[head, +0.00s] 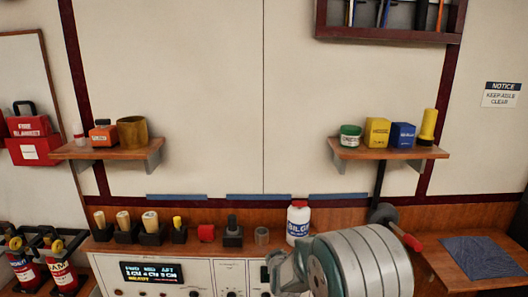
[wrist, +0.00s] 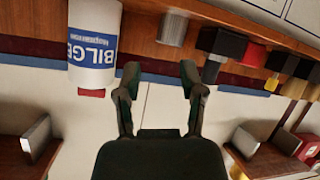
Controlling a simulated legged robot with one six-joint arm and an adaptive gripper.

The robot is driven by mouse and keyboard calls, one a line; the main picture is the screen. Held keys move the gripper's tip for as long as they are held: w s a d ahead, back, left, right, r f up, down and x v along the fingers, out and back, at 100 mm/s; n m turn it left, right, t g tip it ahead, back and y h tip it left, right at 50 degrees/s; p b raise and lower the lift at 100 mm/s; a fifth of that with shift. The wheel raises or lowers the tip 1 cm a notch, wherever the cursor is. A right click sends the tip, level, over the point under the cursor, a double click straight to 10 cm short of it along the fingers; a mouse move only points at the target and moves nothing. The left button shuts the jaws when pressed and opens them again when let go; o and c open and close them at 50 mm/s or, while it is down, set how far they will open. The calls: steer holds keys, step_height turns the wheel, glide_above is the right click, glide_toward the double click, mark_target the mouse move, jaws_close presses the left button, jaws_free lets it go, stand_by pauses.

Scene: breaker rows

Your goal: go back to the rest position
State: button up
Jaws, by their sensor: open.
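My gripper (wrist: 159,72) is open, with its two dark fingers spread apart and nothing between them in the wrist view. In the head view my grey arm reaches up from the lower right, and the gripper end (head: 274,268) is just below and left of the white BILGE bottle. The bottle (head: 298,222) stands upright on the wooden ledge above the panel. In the wrist view, which is upside down, the bottle (wrist: 94,45) is left of my fingers and apart from them.
The ledge also holds a grey cylinder (head: 261,236), a black block (head: 233,236), a red block (head: 206,232) and several handled tools in black holders. Two wall shelves (head: 112,150) (head: 385,152) carry small containers. A red-handled lever (head: 406,236) is right of the bottle. The wall between the shelves is bare.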

steer(key=s+d+r+m+g, duration=0.1)
steer(key=s+d+r+g, duration=0.15)
steer(key=s+r, duration=0.5)
steer(key=s+d+r+m+g, duration=0.1)
steer(key=s+d+r, duration=0.3)
steer(key=s+r, duration=0.4)
steer(key=s+d+r+m+g, duration=0.1)
steer(key=s+d+g, duration=0.1)
steer(key=s, duration=1)
steer(key=s+d+m+g+h, duration=0.1)
steer(key=s+d, duration=0.2)
steer(key=s, duration=0.9)
steer(key=shift+s+d+r+g, duration=0.15)
steer(key=shift+r+g, duration=0.2)
steer(key=shift+o, duration=0.2)
